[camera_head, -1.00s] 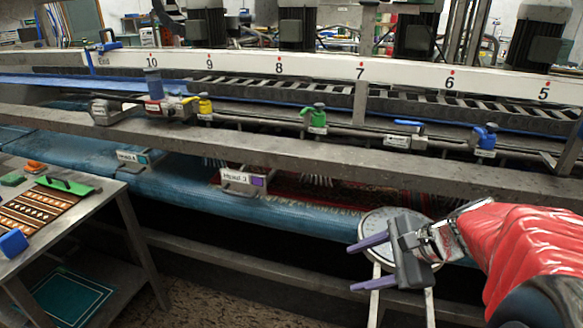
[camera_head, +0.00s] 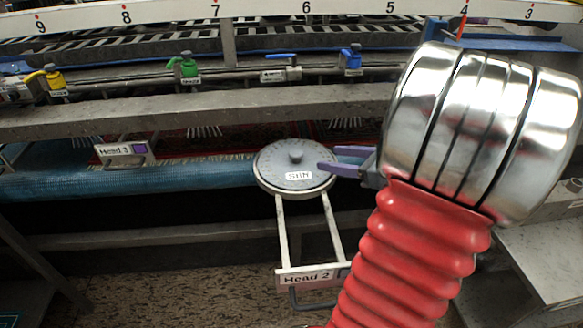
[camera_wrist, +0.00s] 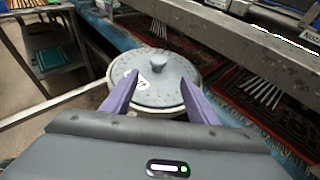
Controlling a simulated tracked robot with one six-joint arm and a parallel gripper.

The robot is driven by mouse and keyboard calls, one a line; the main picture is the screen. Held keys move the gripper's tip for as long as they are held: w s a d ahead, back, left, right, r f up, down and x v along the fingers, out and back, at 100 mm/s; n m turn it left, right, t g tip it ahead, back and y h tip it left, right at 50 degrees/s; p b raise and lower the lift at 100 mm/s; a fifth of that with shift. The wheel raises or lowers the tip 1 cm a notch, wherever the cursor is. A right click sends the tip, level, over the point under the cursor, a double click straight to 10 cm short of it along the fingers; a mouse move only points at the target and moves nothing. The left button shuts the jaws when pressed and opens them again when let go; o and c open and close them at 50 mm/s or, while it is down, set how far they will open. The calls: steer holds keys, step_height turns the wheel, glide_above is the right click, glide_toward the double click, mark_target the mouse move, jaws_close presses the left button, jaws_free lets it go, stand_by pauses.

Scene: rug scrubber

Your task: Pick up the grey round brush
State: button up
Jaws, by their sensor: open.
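A grey round disc with a central knob and a white label (camera_head: 272,170), which looks like the round brush, sits level on a pulled-out metal frame tagged "Head 2" (camera_head: 304,279). It also shows in the wrist view (camera_wrist: 157,92), ahead of my fingers. My gripper (camera_head: 328,157) is open and empty, its purple fingers pointing left at the right edge of the disc. In the wrist view my gripper (camera_wrist: 159,77) has its two fingers spread to either side of the knob in the picture. Any contact is unclear. The disc's underside is hidden.
A grey beam (camera_head: 110,118) runs behind the disc, with yellow, green (camera_head: 184,66) and blue valves above it. A blue wet roll (camera_head: 120,180) and a "Head 3" tag (camera_head: 125,152) lie left. A grey table (camera_head: 545,262) stands at right. Floor is open in front.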

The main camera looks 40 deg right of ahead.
mark_target(302, 154)
steer(key=shift+x, duration=4.3)
steer(key=shift+a, duration=0.1)
steer(key=shift+x, duration=2.6)
steer(key=shift+a, duration=0.2)
steer(key=shift+c, duration=0.6)
jaws_close()
